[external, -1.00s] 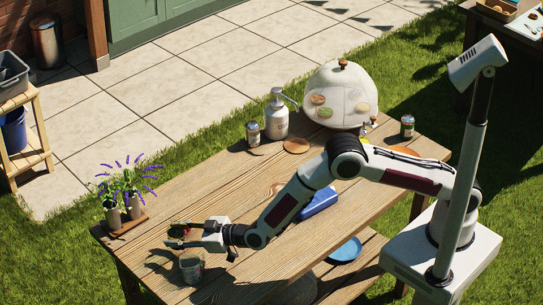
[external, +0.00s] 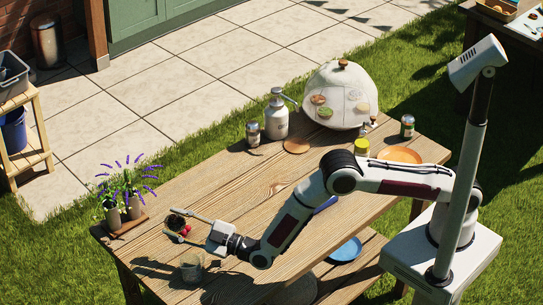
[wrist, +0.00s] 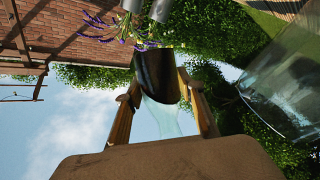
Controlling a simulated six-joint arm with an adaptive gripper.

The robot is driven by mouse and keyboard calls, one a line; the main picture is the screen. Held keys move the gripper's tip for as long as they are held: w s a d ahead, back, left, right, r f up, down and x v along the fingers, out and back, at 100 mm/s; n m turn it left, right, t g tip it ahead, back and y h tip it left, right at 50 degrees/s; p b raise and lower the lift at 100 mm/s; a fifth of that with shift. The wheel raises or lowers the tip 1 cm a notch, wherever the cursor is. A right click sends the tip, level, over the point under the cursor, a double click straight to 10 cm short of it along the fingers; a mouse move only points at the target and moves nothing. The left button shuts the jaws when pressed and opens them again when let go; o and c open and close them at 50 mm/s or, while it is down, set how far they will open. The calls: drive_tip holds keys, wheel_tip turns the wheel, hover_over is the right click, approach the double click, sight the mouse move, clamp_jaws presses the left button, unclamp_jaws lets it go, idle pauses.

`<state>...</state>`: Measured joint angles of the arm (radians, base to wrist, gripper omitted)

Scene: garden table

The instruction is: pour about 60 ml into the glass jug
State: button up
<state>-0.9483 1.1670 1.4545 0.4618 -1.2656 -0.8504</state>
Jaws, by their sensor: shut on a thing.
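My gripper (external: 176,222) is over the table's near left part, shut on a dark vessel (external: 178,221). In the wrist view the dark vessel (wrist: 155,72) sits between my two fingers (wrist: 163,108), with a pale translucent part beside it. That view is rolled over, with sky low in the picture. The clear glass jug (external: 191,268) stands on the table just below the gripper in the external picture. It fills the right side of the wrist view (wrist: 285,85), apart from the held vessel. I cannot tell the jug's liquid level or whether liquid is flowing.
Small red things (external: 184,231) show by the fingers. The table's middle is clear.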

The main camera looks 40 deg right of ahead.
sight(175, 215)
drive_tip(key=shift+w+d+r+n+t+y, duration=0.15)
drive_tip(key=shift+r+n+y, duration=0.1)
drive_tip(key=shift+r, duration=0.25)
drive_tip(key=shift+w+a+r+n+t+y, duration=0.15)
drive_tip(key=shift+r+n, duration=0.1)
drive_tip(key=shift+r, duration=0.25)
drive_tip(key=shift+w+d+r+n+t+y, duration=0.15)
drive_tip(key=shift+r+n+t+y, duration=0.15)
drive_tip(key=shift+r+n+y, duration=0.45)
drive_tip(key=shift+f+n, duration=0.2)
drive_tip(key=shift+n, duration=0.25)
drive_tip(key=shift+n+y, duration=0.65)
drive_tip(key=shift+n, duration=0.15)
drive_tip(key=shift+s+r+n+y, duration=0.55)
drive_tip(key=shift+n+y, duration=0.25)
drive_tip(key=shift+n, duration=0.3)
drive_tip(key=shift+r+n, duration=0.3)
drive_tip(key=shift+r, duration=0.05)
drive_tip(key=shift+w+r+y+b, duration=0.1)
drive_tip(key=shift+w+y+b, duration=0.05)
drive_tip(key=shift+y+b, duration=0.2)
drive_tip(key=shift+w+d, duration=0.1)
drive_tip(key=shift+w, duration=0.1)
